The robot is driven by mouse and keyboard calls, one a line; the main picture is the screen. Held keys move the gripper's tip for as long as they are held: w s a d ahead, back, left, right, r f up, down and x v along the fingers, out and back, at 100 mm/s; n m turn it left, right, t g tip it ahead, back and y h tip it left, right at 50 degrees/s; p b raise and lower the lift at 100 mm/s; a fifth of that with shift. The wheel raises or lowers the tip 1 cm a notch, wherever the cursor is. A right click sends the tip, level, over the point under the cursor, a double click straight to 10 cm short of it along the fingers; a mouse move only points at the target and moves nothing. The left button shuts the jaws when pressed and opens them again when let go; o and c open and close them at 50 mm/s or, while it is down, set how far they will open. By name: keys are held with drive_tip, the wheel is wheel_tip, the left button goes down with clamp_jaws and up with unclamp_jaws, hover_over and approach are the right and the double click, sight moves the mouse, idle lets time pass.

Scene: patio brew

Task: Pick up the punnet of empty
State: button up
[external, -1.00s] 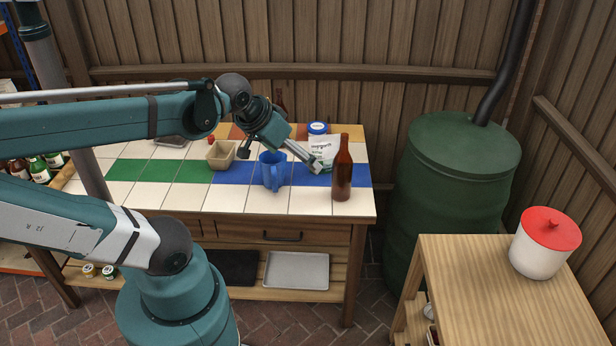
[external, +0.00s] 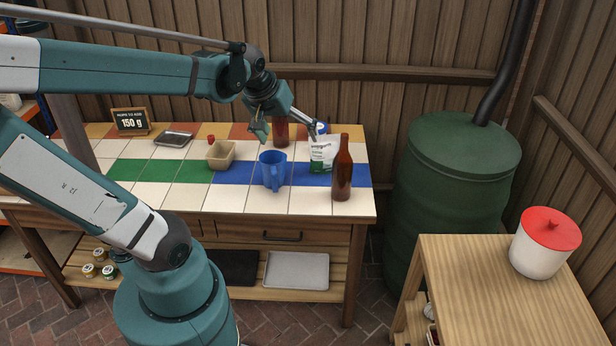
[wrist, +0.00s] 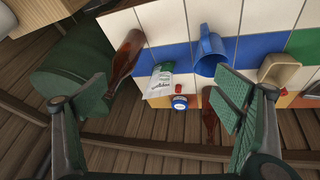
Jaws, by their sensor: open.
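The punnet (external: 221,155) is a small tan, open-topped container standing upright on the tiled worktop, left of the blue jug. It also shows at the right of the wrist view (wrist: 279,74), partly cut off behind a finger, and its inside looks empty. My gripper (external: 289,130) is open and holds nothing. It hangs above the back of the worktop, to the right of the punnet and apart from it. In the wrist view the two green finger pads of my gripper (wrist: 162,98) are spread wide.
A blue jug (external: 273,170), a white bag (external: 322,153) and a brown bottle (external: 342,170) stand right of the punnet. Another brown bottle (external: 280,132) is behind. A small red item (external: 211,139) and a dark tray (external: 174,139) lie left. The green tiles (external: 150,170) are clear.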

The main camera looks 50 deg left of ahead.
drive_tip(key=w+a+f+n+g+p, duration=0.1)
drive_tip(key=w+a+n, duration=0.15)
drive_tip(key=a, duration=0.35)
drive_tip(key=w+a+f+n+g+p, duration=0.1)
drive_tip(key=a+n, duration=0.3)
drive_tip(key=a, duration=0.2)
drive_tip(key=n+g+h+p, duration=0.2)
drive_tip(key=n+p, duration=0.1)
drive_tip(key=n, duration=1)
hover_over(221, 151)
drive_tip(key=s+d, duration=0.3)
drive_tip(key=d, duration=0.1)
wheel_tip(221, 151, down, 15)
drive_tip(key=shift+s+d, duration=0.2)
drive_tip(key=shift+r, duration=0.1)
drive_tip(key=shift+w+d+f, duration=0.15)
drive_tip(key=shift+f, duration=1.1)
drive_tip(key=shift+f+b, duration=0.15)
drive_tip(key=shift+b, duration=0.15)
drive_tip(key=shift+w+d+f+b, duration=0.15)
drive_tip(key=shift+f+b, duration=0.15)
drive_tip(key=shift+f, duration=0.95)
drive_tip(key=shift+w+d+f+b, duration=0.1)
drive_tip(key=shift+f+b, duration=0.15)
drive_tip(key=shift+f, duration=0.95)
